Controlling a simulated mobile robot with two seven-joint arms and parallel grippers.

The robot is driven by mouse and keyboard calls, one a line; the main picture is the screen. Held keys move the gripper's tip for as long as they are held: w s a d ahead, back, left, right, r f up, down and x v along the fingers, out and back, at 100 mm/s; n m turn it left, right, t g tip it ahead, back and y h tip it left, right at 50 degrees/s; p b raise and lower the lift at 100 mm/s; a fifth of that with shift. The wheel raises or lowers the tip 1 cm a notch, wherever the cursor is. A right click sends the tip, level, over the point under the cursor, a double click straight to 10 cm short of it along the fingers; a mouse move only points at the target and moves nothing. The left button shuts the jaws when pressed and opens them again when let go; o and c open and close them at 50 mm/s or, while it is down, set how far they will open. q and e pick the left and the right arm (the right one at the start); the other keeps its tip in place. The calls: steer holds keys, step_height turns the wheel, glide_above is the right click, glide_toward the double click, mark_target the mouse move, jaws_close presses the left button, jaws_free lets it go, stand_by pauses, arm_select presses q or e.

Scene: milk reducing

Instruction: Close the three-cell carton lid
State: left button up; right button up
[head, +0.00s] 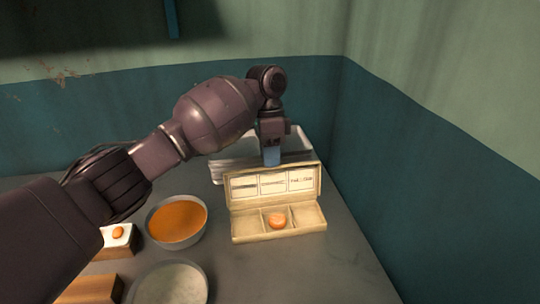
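The three-cell carton (237,227) is a pale box on the table with its lid (245,189) standing open at the back. The lid's inner face shows three pale panels with dark marks. A small orange round piece (277,220) lies in the middle cell; the left and right cells look empty. My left gripper (271,157) points down just behind the top edge of the lid, near its middle. Its blue-grey fingertips show as one piece, so their gap cannot be seen. I cannot tell whether they touch the lid. My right gripper is out of view.
A pale metal tray (220,166) stands behind the carton. A bowl of orange liquid (177,220) and a grey bowl (170,285) are on the left. A white block (115,245) bears another orange piece. A teal wall (400,190) bounds the right; the table's front right is clear.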

arm_select(q)
steer(key=shift+f, duration=0.15)
steer(key=shift+c, duration=0.2)
jaws_close()
